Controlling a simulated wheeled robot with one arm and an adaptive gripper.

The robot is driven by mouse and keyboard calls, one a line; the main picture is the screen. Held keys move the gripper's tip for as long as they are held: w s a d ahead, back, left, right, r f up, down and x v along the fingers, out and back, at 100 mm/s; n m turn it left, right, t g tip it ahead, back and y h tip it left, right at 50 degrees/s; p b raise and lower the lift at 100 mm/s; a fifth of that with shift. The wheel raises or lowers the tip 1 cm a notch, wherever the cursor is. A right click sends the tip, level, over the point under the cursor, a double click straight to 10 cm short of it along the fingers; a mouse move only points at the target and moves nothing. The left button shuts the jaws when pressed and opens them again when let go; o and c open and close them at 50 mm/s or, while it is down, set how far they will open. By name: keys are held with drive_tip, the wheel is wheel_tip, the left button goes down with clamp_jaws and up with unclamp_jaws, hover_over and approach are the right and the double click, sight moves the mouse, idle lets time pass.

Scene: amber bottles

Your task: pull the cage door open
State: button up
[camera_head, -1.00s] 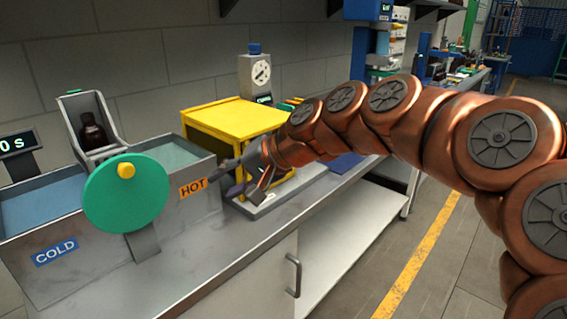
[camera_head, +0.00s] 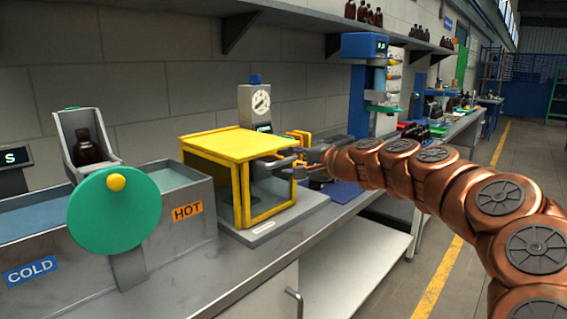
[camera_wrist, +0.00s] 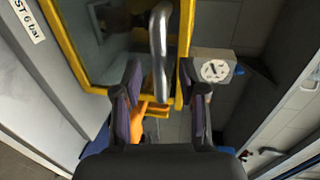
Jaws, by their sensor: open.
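The yellow cage (camera_head: 237,143) stands on a grey base on the bench. Its door (camera_head: 270,198) has a yellow frame and a clear panel, and looks shut. The grey bar handle (camera_head: 277,163) is on the door; it also shows in the wrist view (camera_wrist: 160,40). My gripper (camera_head: 300,166) is at the right side of the cage, level with the handle. In the wrist view my gripper (camera_wrist: 160,76) is open, its two dark fingers on either side of the handle's near end. I cannot tell whether either finger touches it.
Left of the cage are the HOT and COLD baths (camera_head: 185,235), a green wheel (camera_head: 113,211) and a tilted holder with an amber bottle (camera_head: 86,148). A gauge unit (camera_head: 258,106) stands behind the cage. The bench front before the cage is clear.

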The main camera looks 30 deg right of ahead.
drive_tip(key=shift+x, duration=1.1)
drive_tip(key=shift+c, duration=0.3)
clamp_jaws()
